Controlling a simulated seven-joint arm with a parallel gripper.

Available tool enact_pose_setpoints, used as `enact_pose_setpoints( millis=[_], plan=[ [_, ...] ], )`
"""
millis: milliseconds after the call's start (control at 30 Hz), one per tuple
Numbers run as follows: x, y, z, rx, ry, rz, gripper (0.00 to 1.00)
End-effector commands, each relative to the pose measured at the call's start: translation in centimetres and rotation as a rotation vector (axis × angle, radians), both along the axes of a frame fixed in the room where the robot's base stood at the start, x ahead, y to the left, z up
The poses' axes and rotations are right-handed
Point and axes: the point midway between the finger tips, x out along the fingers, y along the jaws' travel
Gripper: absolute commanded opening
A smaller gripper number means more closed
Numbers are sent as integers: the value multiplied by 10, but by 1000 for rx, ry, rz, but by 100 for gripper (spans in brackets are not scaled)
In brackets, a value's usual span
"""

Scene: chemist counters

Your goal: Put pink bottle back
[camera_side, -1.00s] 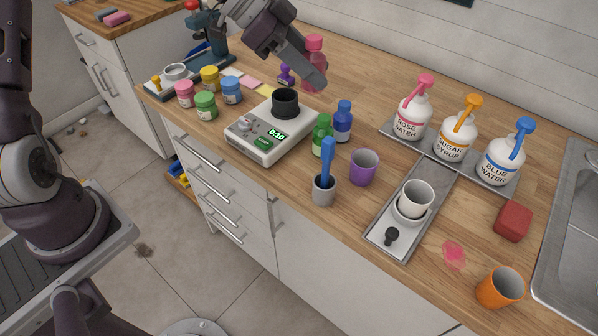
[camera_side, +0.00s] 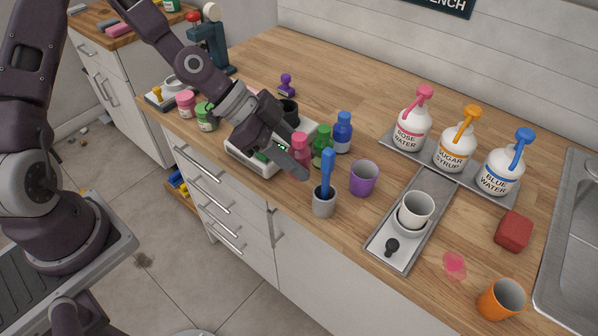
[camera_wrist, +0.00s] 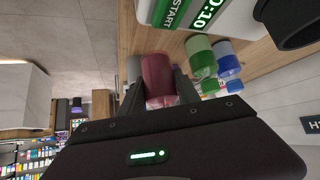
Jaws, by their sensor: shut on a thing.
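The pink bottle (camera_side: 299,148) is in my gripper (camera_side: 300,168), low at the front of the counter. In the wrist view the pink bottle (camera_wrist: 159,78) sits between the two dark fingers of my gripper (camera_wrist: 160,92). The green bottle (camera_wrist: 201,60) and blue bottle (camera_wrist: 226,62) stand beside it there. The blue bottle (camera_side: 342,132) is behind the green one in the side view. I cannot tell whether the pink bottle touches the counter.
A grey cup with a blue tool (camera_side: 325,198) stands close in front, right of my gripper. A purple cup (camera_side: 363,178) is further right. Pump bottles (camera_side: 411,127) stand on a tray at the back right.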

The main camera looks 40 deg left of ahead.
Motion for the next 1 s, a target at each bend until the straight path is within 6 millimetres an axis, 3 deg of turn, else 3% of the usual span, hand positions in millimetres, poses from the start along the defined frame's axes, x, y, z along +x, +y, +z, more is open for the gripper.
enact_pose_setpoints(
  millis=[100,200,533,567,667,1000],
  plan=[
    [-1,-1,-25,-1,5,-2,0],
    [-1,0,-35,1,1,-2,0],
    [0,0,-38,1,1,-1,0],
    [0,0,-39,1,1,-1,41],
    [0,0,-38,1,0,0,60],
    [0,0,-34,1,-1,0,60]
  ],
)
